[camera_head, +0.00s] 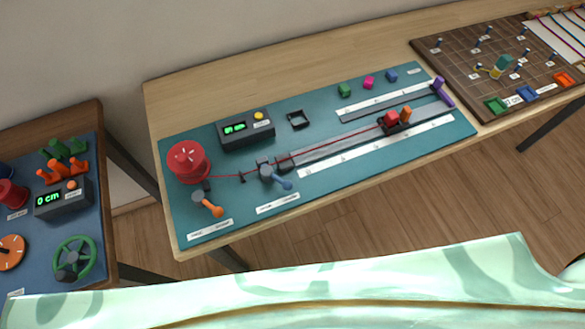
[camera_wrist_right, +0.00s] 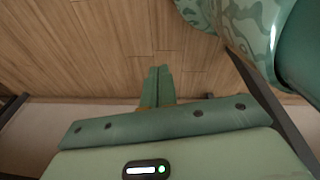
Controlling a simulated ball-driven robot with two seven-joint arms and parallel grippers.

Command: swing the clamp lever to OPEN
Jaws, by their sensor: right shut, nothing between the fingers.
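Two small levers stand on the near left part of the teal board (camera_head: 235,205) in the head view. One lever has an orange knob (camera_head: 217,211) and the other has a blue knob (camera_head: 286,185). Each has a white label in front, too small to read, so I cannot tell which is the clamp lever. Both handles point to the near right. A red cord (camera_head: 228,177) runs from a red spool (camera_head: 188,160) past the blue-knobbed lever to a red block (camera_head: 391,118). My right gripper (camera_wrist_right: 159,72) is shut and empty above the wood floor in the wrist view. My left gripper is out of view.
A box with a green display (camera_head: 245,132) stands behind the levers. A left table holds a green handwheel (camera_head: 73,259) and orange pieces. A brown pegboard (camera_head: 470,65) lies at the right. The floor in front of the table looks clear.

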